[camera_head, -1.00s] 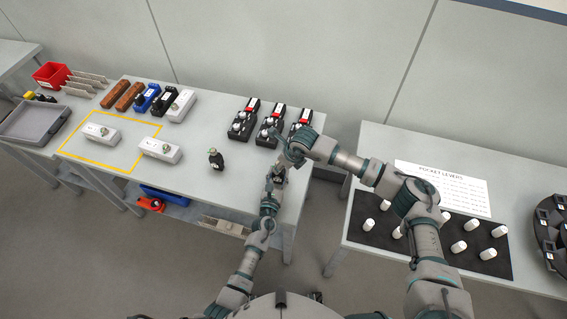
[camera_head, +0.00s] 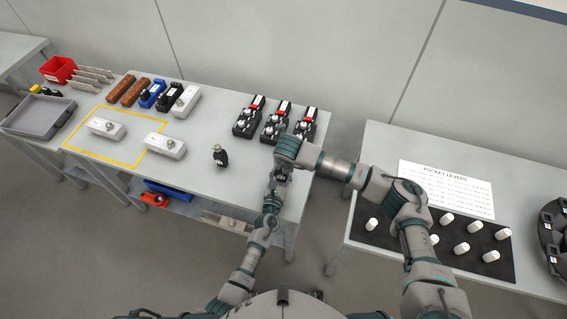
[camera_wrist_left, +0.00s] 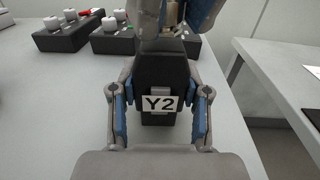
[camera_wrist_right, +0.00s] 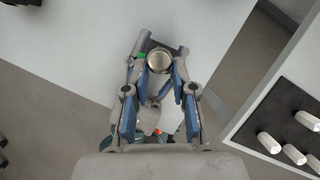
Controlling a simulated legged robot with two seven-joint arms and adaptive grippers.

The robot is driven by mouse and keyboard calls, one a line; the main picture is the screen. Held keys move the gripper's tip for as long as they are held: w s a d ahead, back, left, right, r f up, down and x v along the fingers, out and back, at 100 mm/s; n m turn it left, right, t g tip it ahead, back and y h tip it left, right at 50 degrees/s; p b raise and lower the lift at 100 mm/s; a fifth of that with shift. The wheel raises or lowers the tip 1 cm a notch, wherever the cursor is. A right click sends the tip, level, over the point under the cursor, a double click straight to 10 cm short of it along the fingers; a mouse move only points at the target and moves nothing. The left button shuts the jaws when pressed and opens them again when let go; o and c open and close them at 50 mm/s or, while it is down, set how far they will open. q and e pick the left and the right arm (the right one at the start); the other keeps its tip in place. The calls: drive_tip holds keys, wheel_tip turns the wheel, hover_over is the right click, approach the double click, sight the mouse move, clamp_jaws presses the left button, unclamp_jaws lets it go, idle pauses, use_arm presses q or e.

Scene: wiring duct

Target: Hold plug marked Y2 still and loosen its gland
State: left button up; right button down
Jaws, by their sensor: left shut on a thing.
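The black plug marked Y2 (camera_wrist_left: 160,74) stands upright in the left wrist view, its white label facing the camera. My left gripper (camera_wrist_left: 159,90) is shut on it from both sides; it also shows near the table's right end in the head view (camera_head: 279,174). My right gripper (camera_wrist_right: 161,64) is directly above the plug, pointing down. Its fingers lie on both sides of the round, metallic gland (camera_wrist_right: 159,61); I cannot tell whether both touch it. In the left wrist view the right fingers (camera_wrist_left: 161,22) cover the plug's top.
Another black plug (camera_head: 220,156) with a green mark stands to the left on the table. Several black devices with knobs (camera_head: 274,126) stand behind my grippers. White boxes (camera_head: 165,145) lie at a yellow outline. A second table (camera_head: 378,150) with white levers is at right.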

drive_tip(key=n, duration=0.1)
drive_tip(key=n+y, duration=0.1)
drive_tip(key=n, duration=0.1)
drive_tip(key=d+n, duration=0.1)
drive_tip(key=shift+w+n+g+y, duration=0.3)
drive_tip(key=shift+g+y, duration=0.1)
drive_tip(key=n, duration=0.2)
drive_tip(key=n+g+y, duration=0.1)
drive_tip(key=n, duration=0.3)
drive_tip(key=shift+w+d+f+g+y, duration=0.1)
drive_tip(key=shift+w+d+g+y, duration=0.2)
drive_tip(key=shift+d, duration=0.05)
drive_tip(key=c, duration=1)
unclamp_jaws()
drive_tip(key=shift+c, duration=0.2)
